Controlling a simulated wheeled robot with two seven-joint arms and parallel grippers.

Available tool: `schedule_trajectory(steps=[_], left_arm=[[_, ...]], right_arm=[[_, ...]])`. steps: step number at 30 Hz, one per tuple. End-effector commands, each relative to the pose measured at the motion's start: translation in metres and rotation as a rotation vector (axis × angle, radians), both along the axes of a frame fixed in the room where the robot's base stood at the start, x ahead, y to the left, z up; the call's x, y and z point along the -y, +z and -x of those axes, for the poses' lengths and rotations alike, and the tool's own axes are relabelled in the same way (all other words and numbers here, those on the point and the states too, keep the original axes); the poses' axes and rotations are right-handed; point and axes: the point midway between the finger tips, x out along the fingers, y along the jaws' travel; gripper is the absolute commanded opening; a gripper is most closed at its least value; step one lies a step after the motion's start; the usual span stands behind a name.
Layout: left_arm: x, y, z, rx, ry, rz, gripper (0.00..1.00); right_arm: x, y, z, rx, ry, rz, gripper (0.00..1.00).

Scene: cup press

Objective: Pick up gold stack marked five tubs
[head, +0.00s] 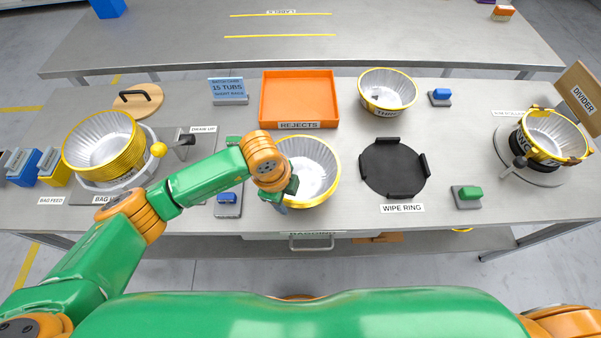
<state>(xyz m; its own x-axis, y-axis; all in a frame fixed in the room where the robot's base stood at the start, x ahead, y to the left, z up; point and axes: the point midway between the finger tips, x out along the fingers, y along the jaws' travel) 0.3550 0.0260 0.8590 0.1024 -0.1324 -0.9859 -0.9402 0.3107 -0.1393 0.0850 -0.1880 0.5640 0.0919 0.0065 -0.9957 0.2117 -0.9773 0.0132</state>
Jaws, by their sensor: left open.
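A tall stack of silver tubs with gold rims (103,150) leans in a round holder at the left of the bench. A gold-rimmed tub or stack (318,174) stands at the middle front, partly hidden by my left arm. Another gold-rimmed tub (387,90) with a partly readable label stands at the back. A further gold-rimmed tub (554,137) sits in a holder at the right. I cannot read a five-tubs mark on any. My left gripper (281,204) is open at the near left rim of the middle tub; contact is unclear. My right gripper is out of view.
An orange rejects tray (299,98) lies behind the middle tub. A black wipe ring (394,168) is right of it. A blue card (228,90) reads 15 TUBS. Small blue and green button blocks stand around. A cardboard divider (580,97) stands at the far right.

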Motion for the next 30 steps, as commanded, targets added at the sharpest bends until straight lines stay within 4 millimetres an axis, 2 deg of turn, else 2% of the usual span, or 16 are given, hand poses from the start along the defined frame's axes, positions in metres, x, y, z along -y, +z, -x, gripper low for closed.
schedule_trajectory(steps=[3, 8, 14, 30], left_arm=[[0.0012, -0.0081, -0.0005, 0.000, -0.002, 0.001, 0.55], [0.0016, -0.0081, -0.0006, 0.001, -0.003, 0.002, 0.55], [0.0017, -0.0078, -0.0005, 0.000, -0.003, 0.003, 0.01], [0.0019, -0.0076, -0.0005, 0.000, -0.003, 0.004, 0.00]], right_arm=[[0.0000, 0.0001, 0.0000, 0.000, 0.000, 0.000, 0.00], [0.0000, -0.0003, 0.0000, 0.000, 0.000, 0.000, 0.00], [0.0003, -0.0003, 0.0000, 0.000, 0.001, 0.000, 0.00], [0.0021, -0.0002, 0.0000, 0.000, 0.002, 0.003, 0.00]])
